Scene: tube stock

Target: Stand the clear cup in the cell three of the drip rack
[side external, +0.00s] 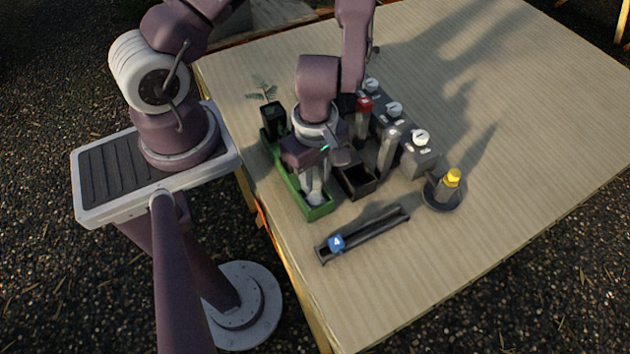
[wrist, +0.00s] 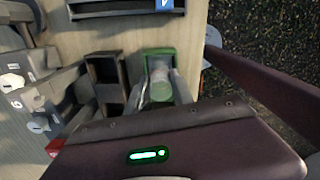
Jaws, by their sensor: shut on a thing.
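The clear cup (wrist: 161,86) is pale and see-through, between my gripper's fingers in the wrist view. In the side view it shows partly (side external: 315,198) below the fingers. My gripper (side external: 314,182) points down and is shut on the cup. The long green rack (side external: 320,212) stands under my gripper, and its near end cell (wrist: 158,51) is around or just below the cup. I cannot tell whether the cup touches the cell floor. My gripper and wrist hide the rack's middle cells. No cell numbers are readable on the rack.
A dark two-cell box (side external: 357,186) stands close beside the green rack. A long dark tray (side external: 375,229) with a blue "4" tag lies in front. Grey knobbed blocks (side external: 420,158), a red-topped tube (side external: 363,106) and a yellow-topped item (side external: 450,182) stand right. The table's right side is clear.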

